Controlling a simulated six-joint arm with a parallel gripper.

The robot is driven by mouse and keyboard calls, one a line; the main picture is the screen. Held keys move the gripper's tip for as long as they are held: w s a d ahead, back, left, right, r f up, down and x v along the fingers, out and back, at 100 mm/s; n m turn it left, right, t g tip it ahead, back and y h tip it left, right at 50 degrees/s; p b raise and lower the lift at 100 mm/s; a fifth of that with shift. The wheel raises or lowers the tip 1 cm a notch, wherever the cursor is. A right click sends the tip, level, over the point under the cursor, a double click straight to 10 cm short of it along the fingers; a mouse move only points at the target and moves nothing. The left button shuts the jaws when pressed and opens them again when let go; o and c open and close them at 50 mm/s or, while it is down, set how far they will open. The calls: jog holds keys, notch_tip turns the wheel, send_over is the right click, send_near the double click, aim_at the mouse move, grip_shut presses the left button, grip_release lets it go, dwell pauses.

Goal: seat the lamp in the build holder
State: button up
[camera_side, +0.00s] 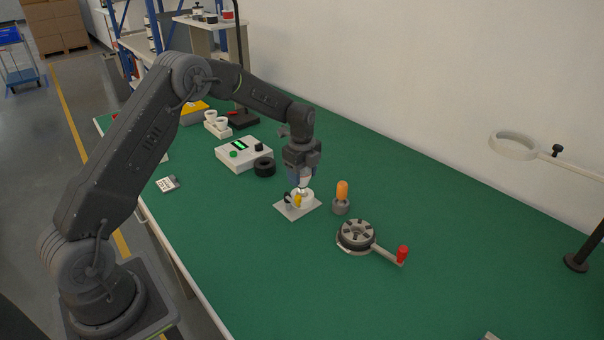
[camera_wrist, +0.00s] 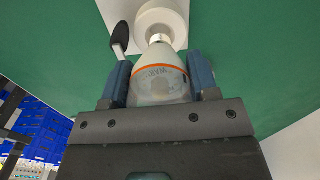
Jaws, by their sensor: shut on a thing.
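My gripper (camera_side: 302,178) points down over the build holder (camera_side: 306,194), a round white socket on a pale base plate (camera_side: 290,213). In the wrist view, its blue fingers (camera_wrist: 160,74) are shut on the lamp (camera_wrist: 158,82), a white bulb with an orange band and printed lettering. The lamp's metal cap (camera_wrist: 158,38) points at the white ring of the holder (camera_wrist: 173,15) and overlaps its opening. I cannot tell how deep the cap sits. A black lever (camera_wrist: 121,37) stands beside the ring. A yellow part (camera_side: 297,200) shows at the holder in the side view.
An orange-topped lamp in a grey cup (camera_side: 341,196) stands just right of the holder. A round dark fixture (camera_side: 356,235) with a red-knobbed handle (camera_side: 402,254) lies in front. A control box (camera_side: 243,153) and a black ring (camera_side: 264,166) are behind.

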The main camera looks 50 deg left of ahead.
jog(key=shift+f, duration=0.15)
jog(key=shift+f, duration=0.4)
jog(key=shift+f, duration=0.95)
dwell(0.9)
jog(key=o, duration=1)
notch_tip(320, 180, up, 14)
jog(key=shift+f, duration=0.1)
